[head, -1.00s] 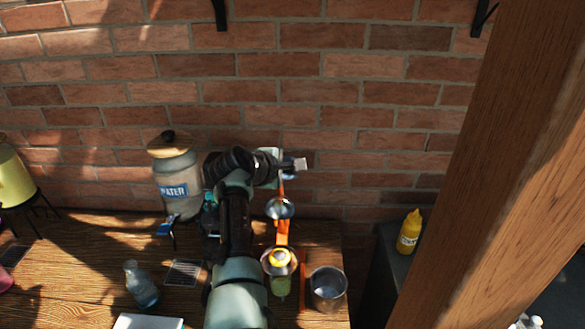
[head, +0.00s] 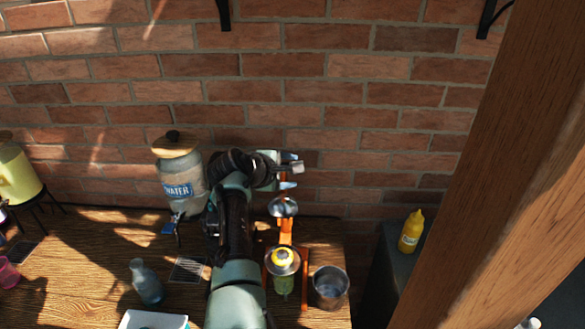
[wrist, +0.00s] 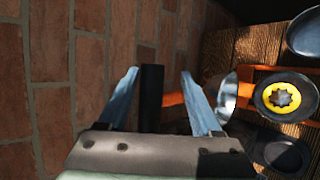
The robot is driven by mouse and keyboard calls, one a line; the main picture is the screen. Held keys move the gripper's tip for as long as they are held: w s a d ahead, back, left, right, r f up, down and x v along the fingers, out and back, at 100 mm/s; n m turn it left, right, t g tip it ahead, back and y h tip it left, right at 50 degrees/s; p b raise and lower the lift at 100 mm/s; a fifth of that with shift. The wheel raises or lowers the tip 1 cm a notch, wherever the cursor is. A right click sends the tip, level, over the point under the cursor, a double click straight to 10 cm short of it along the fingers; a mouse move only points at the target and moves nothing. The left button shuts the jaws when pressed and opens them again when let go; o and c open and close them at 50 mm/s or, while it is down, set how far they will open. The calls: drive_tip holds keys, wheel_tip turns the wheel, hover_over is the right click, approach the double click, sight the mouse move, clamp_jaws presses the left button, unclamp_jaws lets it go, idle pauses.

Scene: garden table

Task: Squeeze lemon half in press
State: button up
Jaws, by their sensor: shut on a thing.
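The orange press stands near the table's right end; its orange frame (head: 286,228) shows in the head view. The yellow lemon half (head: 282,256) sits cut side up in the press cup, also seen in the wrist view (wrist: 283,97). The silver pressing dome (head: 283,207) is raised behind the cup, apart from the lemon; it also shows in the wrist view (wrist: 226,97). My gripper (head: 291,170) is high behind the press. A glass (head: 283,283) is under the cup.
A metal cup (head: 330,288) stands right of the press. A water dispenser (head: 179,180) is left of my arm, with a small bottle (head: 146,283) in front. A yellow bottle (head: 411,232) is farther right. The brick wall is close behind my gripper; a wooden post fills the right.

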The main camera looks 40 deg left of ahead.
sight(272, 197)
drive_tip(key=r+p, duration=0.1)
drive_tip(key=s+a+r+p, duration=0.1)
drive_tip(key=r, duration=0.1)
drive_tip(key=r+p, duration=0.1)
drive_tip(key=shift+s+a+r, duration=0.25)
drive_tip(key=shift+s+a, duration=0.05)
drive_tip(key=r+p, duration=0.1)
drive_tip(key=s+r+p, duration=0.2)
drive_tip(key=p, duration=0.1)
drive_tip(key=shift+a, duration=0.3)
drive_tip(key=shift+s+a+r+p, duration=0.1)
drive_tip(key=shift+s+r+p, duration=0.1)
drive_tip(key=shift+s+r, duration=0.4)
drive_tip(key=shift+s+a+r+p, duration=0.1)
drive_tip(key=shift+s+r+p, duration=0.05)
drive_tip(key=shift+r, duration=0.75)
drive_tip(key=shift+s+r+p, duration=0.2)
drive_tip(key=shift+s+r, duration=0.2)
drive_tip(key=shift+r, duration=0.35)
drive_tip(key=b+v, duration=0.6)
drive_tip(key=v, duration=0.7)
drive_tip(key=shift+f, duration=0.1)
